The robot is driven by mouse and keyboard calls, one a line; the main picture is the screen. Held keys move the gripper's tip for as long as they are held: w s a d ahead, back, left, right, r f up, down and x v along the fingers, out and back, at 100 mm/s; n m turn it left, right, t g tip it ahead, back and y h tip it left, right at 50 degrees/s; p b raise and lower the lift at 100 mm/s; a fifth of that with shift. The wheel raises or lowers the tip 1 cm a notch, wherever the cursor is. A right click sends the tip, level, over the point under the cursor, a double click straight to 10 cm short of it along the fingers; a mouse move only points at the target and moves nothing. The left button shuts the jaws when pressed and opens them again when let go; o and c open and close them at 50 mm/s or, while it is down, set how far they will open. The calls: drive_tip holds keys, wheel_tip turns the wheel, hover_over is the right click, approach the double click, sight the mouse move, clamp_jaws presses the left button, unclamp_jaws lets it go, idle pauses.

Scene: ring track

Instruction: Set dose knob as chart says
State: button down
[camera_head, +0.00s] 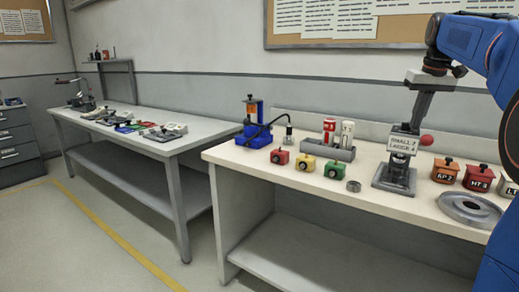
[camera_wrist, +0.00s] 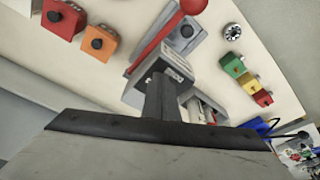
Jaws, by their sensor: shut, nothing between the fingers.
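A white card (camera_head: 403,143) reading "SMALL 2 LARGE 4" is on the front of a grey press (camera_head: 395,176) with a red ball handle (camera_head: 427,140). A small round metal dial (camera_head: 354,186) lies on the bench left of the press; in the wrist view the dial (camera_wrist: 232,31) has a dark centre and marks too small to read. I cannot tell for certain that it is the dose knob. My gripper (camera_head: 412,125) points down over the press, close to the card. In the wrist view my gripper (camera_wrist: 160,85) is shut and empty, and hides part of the press.
Red (camera_head: 279,156), yellow (camera_head: 307,162) and green (camera_head: 334,169) knobbed boxes stand left of the dial. Labelled pots (camera_head: 478,178) and a round grey plate (camera_head: 469,209) are at right. A blue device (camera_head: 254,125) and a grey bottle holder (camera_head: 327,151) stand behind.

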drive_tip(key=shift+a, duration=0.45)
drive_tip(key=shift+s, duration=0.4)
drive_tip(key=shift+w+v, duration=0.25)
drive_tip(key=shift+v, duration=0.7)
drive_tip(key=shift+w+v, duration=0.2)
drive_tip(key=shift+v, duration=0.8)
drive_tip(key=shift+w+v, duration=0.25)
drive_tip(key=shift+v, duration=0.7)
drive_tip(key=shift+r, duration=0.2)
drive_tip(key=s+a+f+t, duration=0.1)
drive_tip(key=s+a+f, duration=0.7)
drive_tip(key=s+f, duration=0.4)
drive_tip(key=s+a+f, duration=0.8)
drive_tip(key=s+f, duration=0.3)
drive_tip(key=s, duration=0.3)
drive_tip(key=s+a+f+t, duration=0.1)
drive_tip(key=s+a+f, duration=0.1)
drive_tip(key=s+f, duration=0.7)
wheel_tip(320, 180, down, 4)
drive_tip(key=shift+s+f+n, duration=0.2)
drive_tip(key=shift+n, duration=0.2)
